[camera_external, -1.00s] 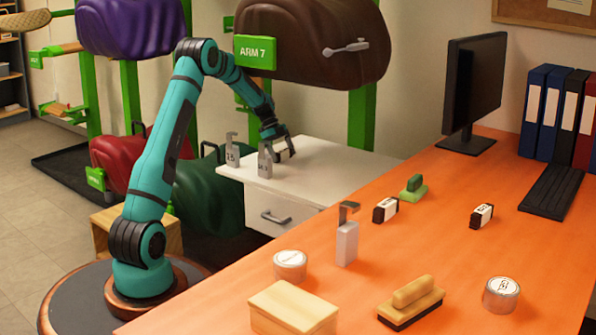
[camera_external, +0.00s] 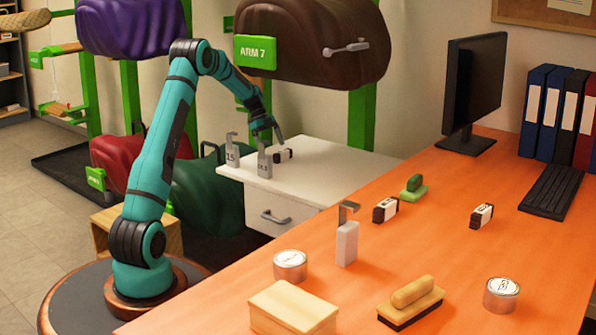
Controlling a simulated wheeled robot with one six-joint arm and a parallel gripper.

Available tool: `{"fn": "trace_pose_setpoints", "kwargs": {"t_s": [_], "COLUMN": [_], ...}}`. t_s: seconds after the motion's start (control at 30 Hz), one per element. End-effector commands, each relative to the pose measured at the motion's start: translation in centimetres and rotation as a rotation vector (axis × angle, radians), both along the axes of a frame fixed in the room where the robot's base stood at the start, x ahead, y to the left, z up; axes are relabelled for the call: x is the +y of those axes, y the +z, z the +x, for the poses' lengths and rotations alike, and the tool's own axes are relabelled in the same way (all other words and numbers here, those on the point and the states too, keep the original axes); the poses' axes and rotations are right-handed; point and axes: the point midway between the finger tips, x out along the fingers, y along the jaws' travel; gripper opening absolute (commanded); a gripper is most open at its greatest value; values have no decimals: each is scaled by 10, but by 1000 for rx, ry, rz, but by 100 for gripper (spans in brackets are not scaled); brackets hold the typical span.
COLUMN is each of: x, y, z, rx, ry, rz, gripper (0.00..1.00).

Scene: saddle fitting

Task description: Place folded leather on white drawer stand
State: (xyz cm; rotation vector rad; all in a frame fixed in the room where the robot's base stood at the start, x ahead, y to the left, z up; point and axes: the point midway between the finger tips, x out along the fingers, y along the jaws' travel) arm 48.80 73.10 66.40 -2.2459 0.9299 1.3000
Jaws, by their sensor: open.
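A small dark folded leather with a white label (camera_external: 283,155) lies on top of the white drawer stand (camera_external: 315,163). My gripper (camera_external: 268,138) is open and empty just above and to the left of it, apart from it. Two similar dark folded leathers with white bands lie on the orange table, one near the green brush (camera_external: 385,210) and one further right (camera_external: 482,215).
Two grey metal gauges (camera_external: 264,162) (camera_external: 232,151) stand on the drawer stand, close to my gripper. A third gauge (camera_external: 347,240), tins (camera_external: 290,265) (camera_external: 501,294), a wooden box (camera_external: 293,309) and brushes (camera_external: 411,302) (camera_external: 413,189) stand on the orange table. A monitor (camera_external: 474,88) is behind.

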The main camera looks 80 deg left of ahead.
Motion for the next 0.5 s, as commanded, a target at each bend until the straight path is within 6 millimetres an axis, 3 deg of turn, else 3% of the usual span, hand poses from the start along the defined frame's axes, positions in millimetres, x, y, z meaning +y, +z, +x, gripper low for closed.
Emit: {"fn": "trace_pose_setpoints", "kwargs": {"t_s": [0.2, 0.5], "x": [30, 51], "y": [0, 0], "z": [-30, -51], "rx": [-1, 0], "ry": [0, -1], "rz": [1, 0], "gripper": [100, 100]}}
